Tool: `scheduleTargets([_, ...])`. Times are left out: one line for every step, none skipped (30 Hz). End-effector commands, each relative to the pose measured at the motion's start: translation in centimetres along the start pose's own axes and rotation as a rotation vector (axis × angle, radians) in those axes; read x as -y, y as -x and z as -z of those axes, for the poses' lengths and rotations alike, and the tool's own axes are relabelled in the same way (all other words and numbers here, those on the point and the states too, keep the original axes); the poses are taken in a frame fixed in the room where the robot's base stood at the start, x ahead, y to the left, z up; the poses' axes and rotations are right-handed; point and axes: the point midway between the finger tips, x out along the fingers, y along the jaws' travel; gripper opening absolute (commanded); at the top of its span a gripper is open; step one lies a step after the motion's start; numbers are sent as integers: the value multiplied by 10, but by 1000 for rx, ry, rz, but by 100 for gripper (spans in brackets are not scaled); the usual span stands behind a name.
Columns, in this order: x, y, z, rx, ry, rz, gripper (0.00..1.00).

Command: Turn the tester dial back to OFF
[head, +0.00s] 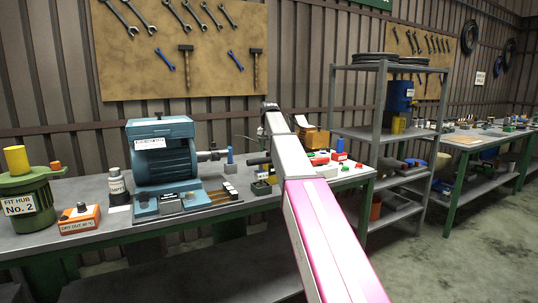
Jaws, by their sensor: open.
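No part here can be made out clearly as the tester dial. A small orange box (80,220) at the left front of the bench carries a black knob on top and a label that seems to read "DRY OUT" with a temperature. A small dark and yellow item (262,187) sits on the bench just left of my arm, too small to read. My arm rises from the lower right over the bench. My gripper cannot be made out; my arm hides the area behind it.
A blue motor (165,160) stands on the bench (100,238), beside a grey bottle (117,186). A green hub (27,205) labelled No. 2 stands at far left. A brown-orange box (315,138) is behind my arm. A grey shelf rack (384,110) stands right; floor beyond is clear.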

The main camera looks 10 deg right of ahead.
Motion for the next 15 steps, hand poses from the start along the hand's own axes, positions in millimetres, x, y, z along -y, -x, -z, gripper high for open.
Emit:
scheduleTargets([0,-8,-1,0,0,0,60])
scheduleTargets([0,-12,0,0,0,0,60])
scheduleTargets([0,-16,0,1,0,0,60])
scheduleTargets([0,-18,0,1,0,0,60])
scheduleTargets([0,-20,0,1,0,0,60])
scheduleTargets([0,-22,0,1,0,0,60])
scheduleTargets([0,-24,0,0,0,0,60])
scheduleTargets([0,-25,0,0,0,0,60])
scheduleTargets([0,-26,0,0,0,0,60])
scheduleTargets([0,-26,0,0,0,0,60])
scheduleTargets([0,-26,0,0,0,0,60])
scheduleTargets([0,-26,0,0,1,0,60])
scheduleTargets([0,-26,0,0,1,0,60])
scheduleTargets([0,-26,0,-1,1,0,60])
scheduleTargets([0,-26,0,-1,1,0,60])
